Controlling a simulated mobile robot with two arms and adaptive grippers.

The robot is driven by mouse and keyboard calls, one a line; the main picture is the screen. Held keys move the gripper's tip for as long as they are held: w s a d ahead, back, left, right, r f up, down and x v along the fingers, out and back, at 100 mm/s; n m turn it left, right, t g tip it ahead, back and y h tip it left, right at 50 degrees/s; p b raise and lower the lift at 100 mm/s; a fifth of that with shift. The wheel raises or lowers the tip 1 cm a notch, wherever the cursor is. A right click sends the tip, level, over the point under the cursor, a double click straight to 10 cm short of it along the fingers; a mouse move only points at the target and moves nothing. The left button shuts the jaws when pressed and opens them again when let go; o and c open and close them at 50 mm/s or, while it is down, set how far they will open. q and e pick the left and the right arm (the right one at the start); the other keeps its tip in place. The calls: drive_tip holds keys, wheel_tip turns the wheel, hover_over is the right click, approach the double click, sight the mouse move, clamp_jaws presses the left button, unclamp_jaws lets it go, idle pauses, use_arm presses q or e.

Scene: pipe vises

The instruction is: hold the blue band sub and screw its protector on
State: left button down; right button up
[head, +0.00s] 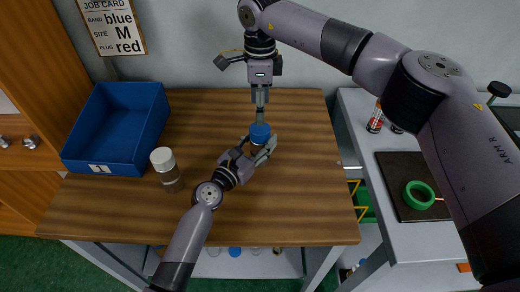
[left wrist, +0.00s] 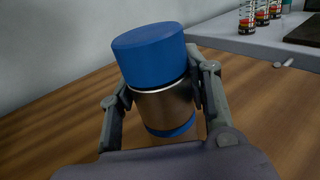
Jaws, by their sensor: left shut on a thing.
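The blue band sub (left wrist: 165,105) is a dark metallic cylinder with a blue band low on its body. A blue cap-like protector (left wrist: 149,52) sits on its top, with a thin bright rim below it. In the head view the blue top (head: 260,132) shows above the table. My left gripper (head: 260,150) is shut on the sub, with a finger on each side of its body in the left wrist view. My right gripper (head: 261,112) points down just above the blue top; its fingers look narrow, and their opening and any contact are unclear.
A blue bin marked 1 (head: 108,170) and a white-capped cylinder (head: 165,166) stand on the wooden table (head: 290,215) at left. A job card (head: 112,25) reads blue, M, red. A grey bench at right holds a dark mat with a green ring (head: 419,188).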

sight(260, 128)
drive_tip(key=n, duration=0.6)
drive_tip(key=shift+r, duration=0.15)
drive_tip(key=n, duration=0.3)
drive_tip(key=shift+n, duration=0.4)
drive_tip(key=n, duration=0.3)
drive_tip(key=shift+r+n, duration=0.1)
drive_tip(key=shift+n, duration=0.3)
drive_tip(key=shift+f, duration=4)
drive_tip(key=shift+c, duration=0.2)
drive_tip(key=c, duration=1.1)
drive_tip(key=o, duration=1.2)
